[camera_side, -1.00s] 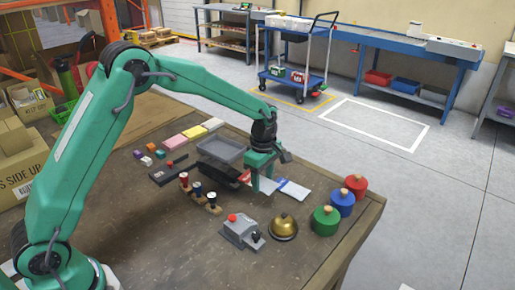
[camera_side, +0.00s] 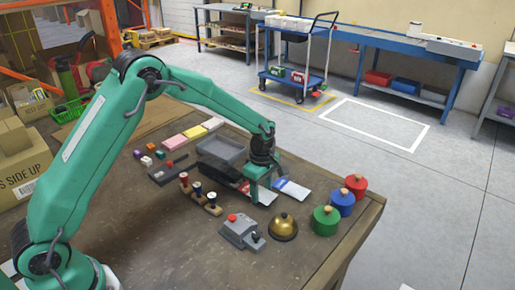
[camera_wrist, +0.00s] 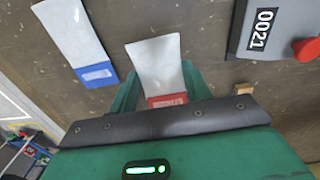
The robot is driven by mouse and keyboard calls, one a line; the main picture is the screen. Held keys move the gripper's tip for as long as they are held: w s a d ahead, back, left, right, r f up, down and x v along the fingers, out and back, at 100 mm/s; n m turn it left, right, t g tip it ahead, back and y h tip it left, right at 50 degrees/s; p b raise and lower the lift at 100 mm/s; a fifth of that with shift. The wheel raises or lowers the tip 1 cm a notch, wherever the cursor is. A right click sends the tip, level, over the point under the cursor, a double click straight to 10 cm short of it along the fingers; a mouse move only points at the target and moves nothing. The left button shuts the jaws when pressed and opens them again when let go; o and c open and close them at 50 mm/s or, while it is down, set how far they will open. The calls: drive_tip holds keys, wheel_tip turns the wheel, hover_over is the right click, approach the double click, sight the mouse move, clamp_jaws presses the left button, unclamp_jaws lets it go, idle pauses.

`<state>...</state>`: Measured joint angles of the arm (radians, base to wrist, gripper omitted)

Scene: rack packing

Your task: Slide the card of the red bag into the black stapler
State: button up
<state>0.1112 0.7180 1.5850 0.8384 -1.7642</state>
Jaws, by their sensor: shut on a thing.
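The red bag is a clear white pouch (camera_wrist: 158,65) with a red card (camera_wrist: 167,100) at its near end in the wrist view. My gripper (camera_side: 261,196) is shut on the bag, with a green finger on each side of it in the wrist view. In the side view, a bit of the red card (camera_side: 243,186) shows left of the fingers. The black stapler (camera_side: 222,169) lies behind and left of my gripper, partly hidden by it. The gap between card and stapler, and the stapler's mouth, cannot be made out.
A bag with a blue card (camera_side: 292,190) lies just right of my gripper. A grey box with a red button (camera_side: 240,231), a brass bell (camera_side: 284,227) and wooden-handled stamps (camera_side: 198,190) stand in front. A grey tray (camera_side: 220,149) is behind. Coloured knobbed weights (camera_side: 326,219) stand right.

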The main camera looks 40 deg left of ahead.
drive_tip(key=shift+a+f, duration=0.1)
drive_tip(key=shift+f, duration=0.55)
drive_tip(key=shift+s+a, duration=0.2)
drive_tip(key=shift+a, duration=2.05)
drive_tip(key=o, duration=1)
drive_tip(key=shift+o, duration=0.2)
